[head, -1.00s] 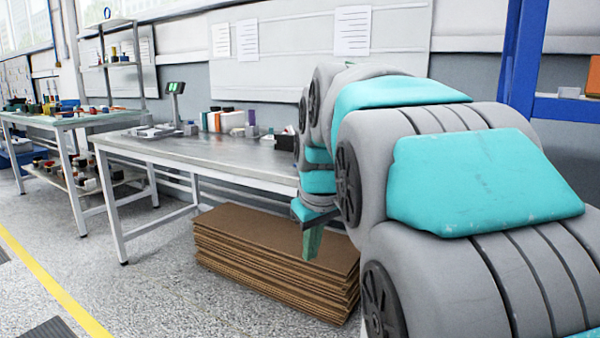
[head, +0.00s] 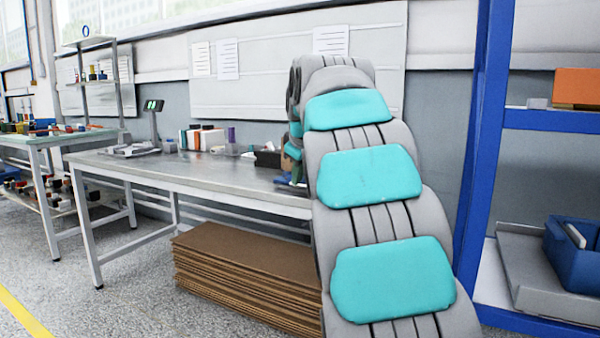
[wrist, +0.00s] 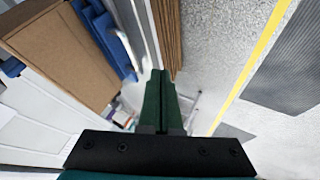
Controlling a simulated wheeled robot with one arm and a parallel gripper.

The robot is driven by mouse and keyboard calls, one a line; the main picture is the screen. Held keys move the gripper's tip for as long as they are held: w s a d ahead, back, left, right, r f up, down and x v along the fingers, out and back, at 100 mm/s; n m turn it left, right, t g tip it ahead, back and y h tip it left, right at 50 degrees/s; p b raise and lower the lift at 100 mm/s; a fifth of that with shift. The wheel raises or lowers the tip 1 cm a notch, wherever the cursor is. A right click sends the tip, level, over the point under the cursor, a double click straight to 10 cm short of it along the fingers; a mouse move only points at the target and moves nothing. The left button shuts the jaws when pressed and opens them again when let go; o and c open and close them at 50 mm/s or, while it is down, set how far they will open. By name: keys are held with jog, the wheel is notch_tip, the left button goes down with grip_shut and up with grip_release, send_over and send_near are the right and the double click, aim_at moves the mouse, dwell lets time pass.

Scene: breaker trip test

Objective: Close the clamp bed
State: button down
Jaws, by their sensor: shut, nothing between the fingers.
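My gripper (wrist: 160,85) shows in the wrist view as two dark green fingers pressed together, with nothing between them. They hang over blurred white and coloured things that I cannot make out. In the head view my arm covers the right end of the metal workbench (head: 200,178), and the gripper is mostly hidden behind it. I cannot pick out the clamp bed for certain in either view. A device with a small green-lit screen (head: 154,106) stands at the bench's left end, beside a low grey tray-like item (head: 130,150).
Boxes and bottles (head: 205,138) stand along the bench's back. A cardboard stack (head: 240,270) lies under its front edge. A blue rack (head: 485,120) with a blue bin (head: 575,255) stands at right. Another bench (head: 45,140) is at left. The floor (head: 130,290) in front is clear.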

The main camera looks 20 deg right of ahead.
aim_at(300, 185)
jog(key=w+d+f, duration=0.2)
jog(key=w+f, duration=0.1)
jog(key=w+d+f, duration=0.1)
jog(key=w, duration=0.1)
jog(key=shift+w+f, duration=0.25)
jog(key=shift+w+d, duration=0.4)
jog(key=shift+d, duration=0.15)
jog(key=shift+r, duration=0.1)
